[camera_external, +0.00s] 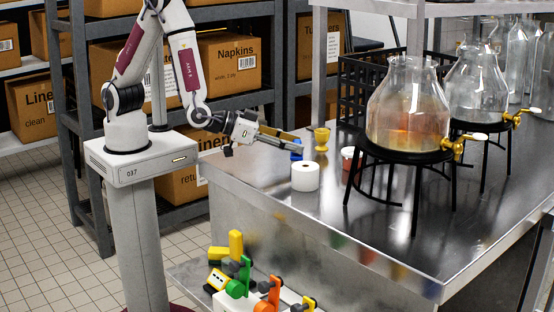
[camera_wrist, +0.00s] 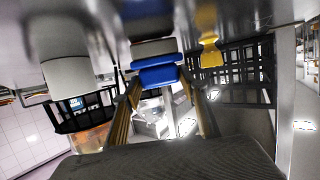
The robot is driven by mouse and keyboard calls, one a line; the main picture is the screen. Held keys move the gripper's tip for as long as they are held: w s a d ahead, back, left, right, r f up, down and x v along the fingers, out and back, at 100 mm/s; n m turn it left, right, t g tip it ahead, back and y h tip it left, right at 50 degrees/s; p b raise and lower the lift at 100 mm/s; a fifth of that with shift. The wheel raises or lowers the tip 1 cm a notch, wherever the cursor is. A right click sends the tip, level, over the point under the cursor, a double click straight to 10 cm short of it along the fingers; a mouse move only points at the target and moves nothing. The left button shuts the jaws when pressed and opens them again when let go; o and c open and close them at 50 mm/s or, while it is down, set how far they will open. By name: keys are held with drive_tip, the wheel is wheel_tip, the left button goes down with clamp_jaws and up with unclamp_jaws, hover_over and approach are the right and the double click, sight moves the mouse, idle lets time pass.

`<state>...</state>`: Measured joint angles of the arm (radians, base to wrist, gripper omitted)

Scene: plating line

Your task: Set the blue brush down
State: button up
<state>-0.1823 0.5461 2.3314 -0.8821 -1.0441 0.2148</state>
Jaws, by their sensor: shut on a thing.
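The blue brush (camera_external: 297,154) shows as a small patch of blue at the tip of my gripper (camera_external: 302,148) in the external view, partly hidden by a finger. In the wrist view the blue brush (camera_wrist: 155,75) lies across the ends of my gripper's two tan fingers (camera_wrist: 160,85), with grey and dark bands beyond the blue. My gripper is shut on it. It is held low over the steel table (camera_external: 330,215), near its left edge; I cannot tell whether the brush touches the surface.
A red-and-white cup (camera_external: 348,158) and a glass vessel (camera_external: 407,110) on a black stand are farther right. The table front is clear.

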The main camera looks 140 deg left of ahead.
drive_tip(key=shift+f, duration=0.15)
drive_tip(key=o, duration=1.2)
drive_tip(key=shift+o, duration=0.2)
drive_tip(key=v, duration=1.2)
idle(0.5)
